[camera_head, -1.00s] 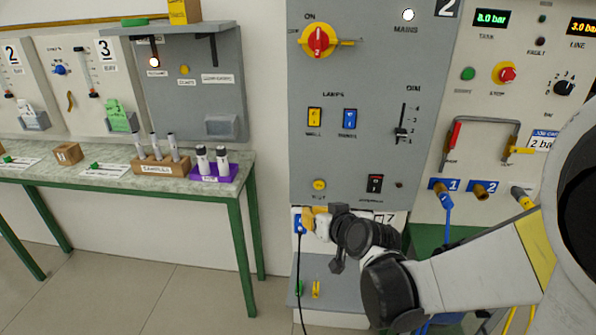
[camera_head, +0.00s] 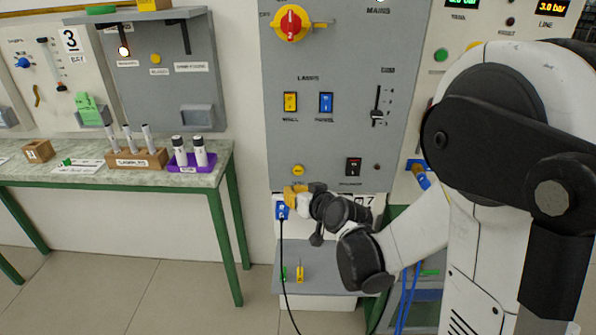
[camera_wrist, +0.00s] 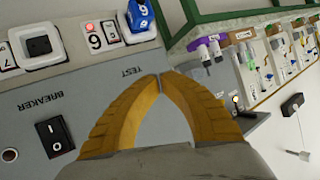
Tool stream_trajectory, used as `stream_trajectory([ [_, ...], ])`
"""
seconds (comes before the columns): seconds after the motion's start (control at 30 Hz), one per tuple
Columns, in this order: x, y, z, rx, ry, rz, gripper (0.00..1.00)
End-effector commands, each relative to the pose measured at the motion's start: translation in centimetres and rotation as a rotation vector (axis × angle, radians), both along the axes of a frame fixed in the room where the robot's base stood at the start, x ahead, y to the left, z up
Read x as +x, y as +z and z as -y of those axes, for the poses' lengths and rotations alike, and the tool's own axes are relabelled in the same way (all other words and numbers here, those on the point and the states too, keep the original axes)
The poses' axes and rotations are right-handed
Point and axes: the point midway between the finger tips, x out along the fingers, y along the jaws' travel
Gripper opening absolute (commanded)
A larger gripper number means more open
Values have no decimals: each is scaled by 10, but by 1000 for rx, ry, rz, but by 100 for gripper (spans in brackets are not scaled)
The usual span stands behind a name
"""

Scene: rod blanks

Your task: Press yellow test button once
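The yellow test button (camera_head: 298,170) is at the lower left of the grey panel in the head view, with a small label beneath it. My gripper (camera_head: 290,194) is just below it there, in front of the panel's lower edge. In the wrist view my gripper's two yellow fingers (camera_wrist: 161,76) come together at the tips, with nothing seen between them. The TEST label shows just left of the tips. The button itself is not seen in the wrist view; the fingers probably cover it. I cannot tell whether the fingers touch the panel.
A black rocker switch (camera_head: 353,167), labelled breaker in the wrist view, is right of the button. A blue plug (camera_head: 282,210) with a black cable is just under my gripper. Yellow and blue lamp switches sit above. A green-legged table (camera_head: 215,178) with samples stands left.

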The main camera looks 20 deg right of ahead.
Motion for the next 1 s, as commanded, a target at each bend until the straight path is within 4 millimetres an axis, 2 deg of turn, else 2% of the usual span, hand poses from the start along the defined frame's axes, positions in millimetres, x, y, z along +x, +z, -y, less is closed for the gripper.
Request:
stream_trajectory([
  [0.2, 30, 0, 10, 0, -1, 0, 0],
  [0.4, 47, -1, 15, 0, 0, -1, 0],
  [1.0, 52, 0, 17, 0, 0, 0, 0],
])
